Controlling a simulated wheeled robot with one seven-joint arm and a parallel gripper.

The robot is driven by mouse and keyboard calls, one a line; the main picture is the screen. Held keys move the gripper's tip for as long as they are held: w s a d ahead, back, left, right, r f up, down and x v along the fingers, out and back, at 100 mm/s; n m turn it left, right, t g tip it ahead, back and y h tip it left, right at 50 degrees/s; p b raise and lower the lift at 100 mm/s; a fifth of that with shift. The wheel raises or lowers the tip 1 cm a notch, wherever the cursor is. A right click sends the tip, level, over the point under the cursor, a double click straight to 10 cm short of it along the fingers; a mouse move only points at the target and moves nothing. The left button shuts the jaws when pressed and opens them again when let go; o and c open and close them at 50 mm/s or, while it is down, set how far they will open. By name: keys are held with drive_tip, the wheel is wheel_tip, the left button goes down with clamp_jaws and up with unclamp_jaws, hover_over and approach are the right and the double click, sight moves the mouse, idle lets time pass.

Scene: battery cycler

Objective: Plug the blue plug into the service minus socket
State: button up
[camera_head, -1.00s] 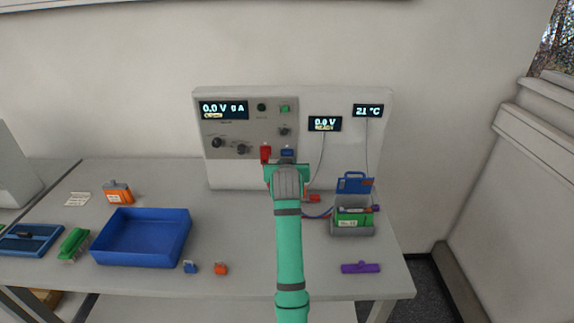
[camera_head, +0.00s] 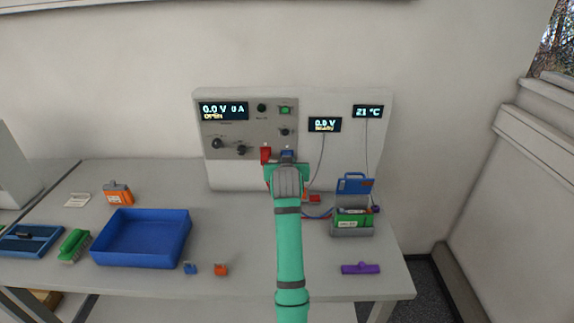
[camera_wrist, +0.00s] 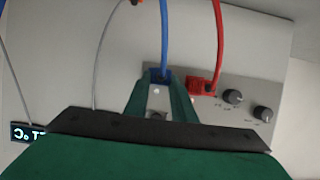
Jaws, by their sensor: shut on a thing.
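The blue plug (camera_head: 288,153) is at the lower part of the cycler's grey panel (camera_head: 225,165). In the wrist view the blue plug (camera_wrist: 158,76) sits between the tips of my green gripper (camera_wrist: 160,92), with a blue cable (camera_wrist: 164,35) rising from it. My gripper (camera_head: 287,164) is shut on the plug, close to the panel. A red plug (camera_head: 265,155) with a red cable (camera_wrist: 217,40) sits beside it on the panel. The service minus socket cannot be made out. How deep the blue plug sits is hidden.
A grey battery box (camera_head: 352,230) with a raised blue lid stands right of my arm. A blue tray (camera_head: 142,262) stands left. Small blue (camera_head: 190,268) and orange (camera_head: 221,269) pieces and a purple piece (camera_head: 360,268) lie near the front edge.

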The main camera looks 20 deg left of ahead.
drive_tip(key=shift+w+a, duration=0.15)
drive_tip(key=shift+w, duration=0.25)
drive_tip(key=o, duration=1.1)
drive_tip(key=shift+s, duration=0.1)
